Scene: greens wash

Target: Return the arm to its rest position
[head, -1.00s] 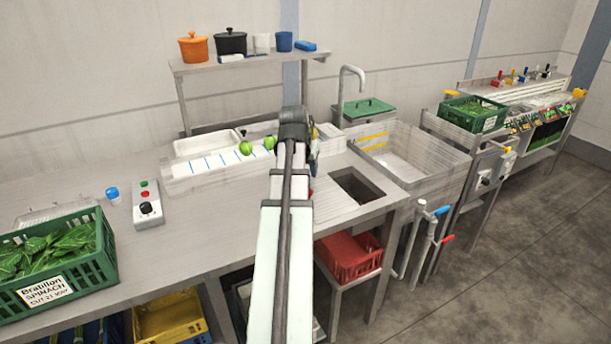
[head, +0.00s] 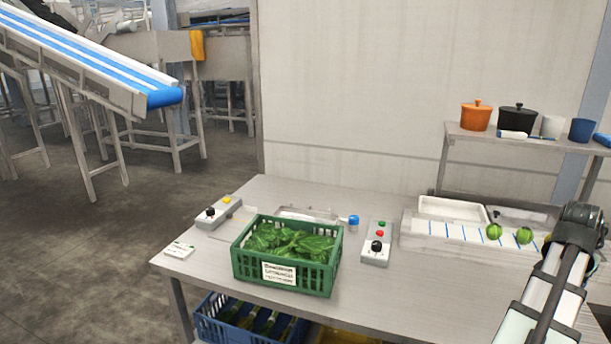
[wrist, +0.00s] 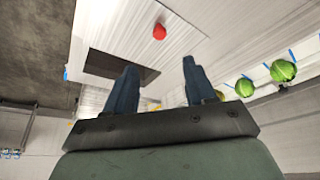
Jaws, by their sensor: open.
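My gripper (wrist: 160,88) shows in the wrist view with its two dark fingers apart and nothing between them. In that view it is above the steel worktop, near a dark rectangular opening (wrist: 112,66) and a red round thing (wrist: 159,31). In the head view my arm reaches in from the lower right; its fingers are hidden there. Green round heads (head: 494,231) sit on the white marked strip (head: 450,231) to the left of my arm, and heads (wrist: 283,70) also show at the right of the wrist view.
A green crate of leaves (head: 285,278) stands on the worktop (head: 365,300), with button boxes (head: 377,246) (head: 217,210) beside it. A shelf with pots (head: 477,114) rises behind the strip. A conveyor (head: 95,60) stands at the far left. The worktop right of the crate is mostly clear.

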